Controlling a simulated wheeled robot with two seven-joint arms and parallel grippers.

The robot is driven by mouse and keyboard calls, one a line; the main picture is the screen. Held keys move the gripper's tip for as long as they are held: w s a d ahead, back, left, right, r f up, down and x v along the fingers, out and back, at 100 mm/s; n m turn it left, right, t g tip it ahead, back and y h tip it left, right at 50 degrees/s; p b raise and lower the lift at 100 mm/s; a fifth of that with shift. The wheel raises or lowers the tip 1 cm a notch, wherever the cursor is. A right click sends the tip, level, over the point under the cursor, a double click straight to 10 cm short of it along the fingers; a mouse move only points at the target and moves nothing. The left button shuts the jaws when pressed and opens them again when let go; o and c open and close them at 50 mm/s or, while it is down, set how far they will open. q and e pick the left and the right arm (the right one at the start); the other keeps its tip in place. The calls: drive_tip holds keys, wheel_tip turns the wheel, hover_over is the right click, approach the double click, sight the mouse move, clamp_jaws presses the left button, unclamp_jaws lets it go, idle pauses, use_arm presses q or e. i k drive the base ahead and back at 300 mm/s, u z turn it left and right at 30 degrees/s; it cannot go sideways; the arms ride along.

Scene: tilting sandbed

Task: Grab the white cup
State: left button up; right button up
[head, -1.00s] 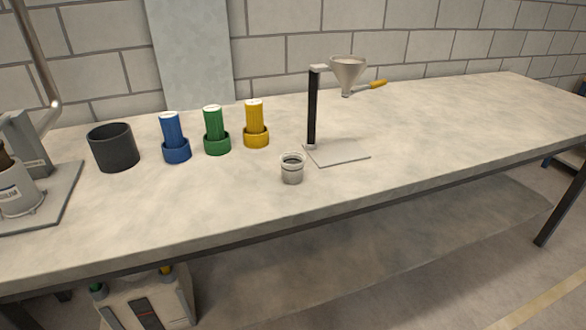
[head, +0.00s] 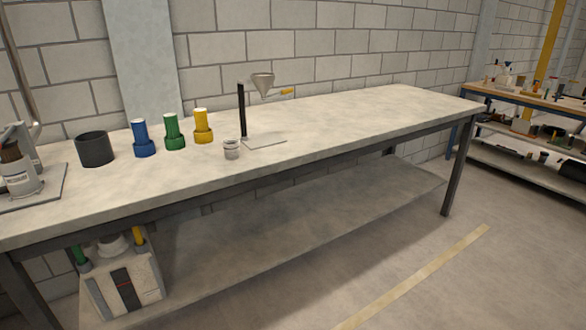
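The white cup (head: 232,149) stands upright on the light stone-topped workbench (head: 340,118), near its front edge. It is small, with a rim band around its top. A funnel stand (head: 243,112) with a grey funnel (head: 263,83) and a yellow handle is just behind and to the right of the cup. Neither of my grippers shows in the head view.
Blue (head: 142,138), green (head: 172,131) and yellow (head: 202,126) capped tubes stand left of the cup, beside a dark pot (head: 95,148). A machine (head: 20,172) is at the far left. The bench's right half is clear. A shelf (head: 530,100) stands at the far right.

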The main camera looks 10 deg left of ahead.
sight(231, 145)
drive_tip(key=u, duration=0.75)
drive_tip(key=i, duration=0.45)
drive_tip(key=u, duration=0.45)
